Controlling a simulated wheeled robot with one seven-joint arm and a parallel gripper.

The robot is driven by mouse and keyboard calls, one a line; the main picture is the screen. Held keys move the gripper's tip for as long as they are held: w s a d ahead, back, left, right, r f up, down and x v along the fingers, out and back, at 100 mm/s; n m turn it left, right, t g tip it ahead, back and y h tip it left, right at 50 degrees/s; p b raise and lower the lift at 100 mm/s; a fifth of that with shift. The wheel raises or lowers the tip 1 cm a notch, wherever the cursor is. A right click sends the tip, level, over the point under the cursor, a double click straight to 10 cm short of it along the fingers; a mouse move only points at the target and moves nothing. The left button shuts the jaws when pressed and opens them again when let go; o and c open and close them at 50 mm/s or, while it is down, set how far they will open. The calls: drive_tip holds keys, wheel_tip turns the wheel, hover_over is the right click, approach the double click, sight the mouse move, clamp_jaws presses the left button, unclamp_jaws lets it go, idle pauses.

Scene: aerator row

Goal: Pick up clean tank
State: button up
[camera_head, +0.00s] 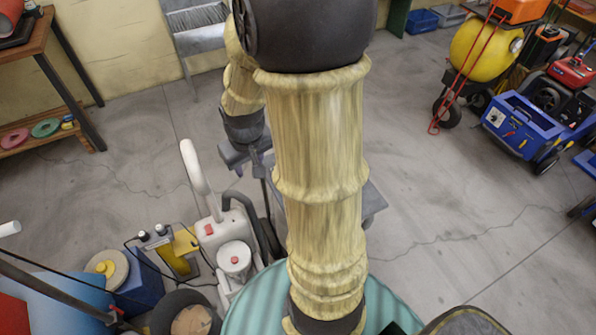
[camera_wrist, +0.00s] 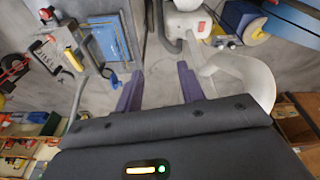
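A white upright machine (camera_head: 212,238) with a red button and a tall curved white handle (camera_head: 195,168) stands on the floor at the lower middle of the head view. A white cylindrical part (camera_head: 235,262) with a red mark sits on its front; I cannot tell for sure which part is the clean tank. In the wrist view the machine (camera_wrist: 188,22) is at the top, and its large white loop (camera_wrist: 245,82) curves right of the fingers. My gripper (camera_wrist: 158,72) is open, with nothing visible between its purple fingers. In the head view it hangs behind my arm, above and right of the handle.
A blue box (camera_head: 138,285), a yellow item (camera_head: 178,250) and a blue drum (camera_head: 70,300) crowd the machine's left. A wooden shelf (camera_head: 45,75) stands upper left. A blue cart (camera_head: 525,125) and yellow tank (camera_head: 485,48) stand upper right. Floor (camera_head: 440,200) is clear at right.

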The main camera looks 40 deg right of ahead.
drive_tip(key=w+d+m+p, duration=0.1)
drive_tip(key=w+d, duration=0.1)
drive_tip(key=d, duration=1.8)
drive_tip(key=shift+w+m+t+p, duration=0.3)
drive_tip(key=shift+w+m+t, duration=0.1)
drive_tip(key=shift+f, duration=0.15)
drive_tip(key=x, duration=1.2)
drive_tip(key=shift+s, duration=0.1)
drive_tip(key=shift+f, duration=0.1)
drive_tip(key=shift+p+x, duration=0.75)
drive_tip(key=shift+x, duration=1.8)
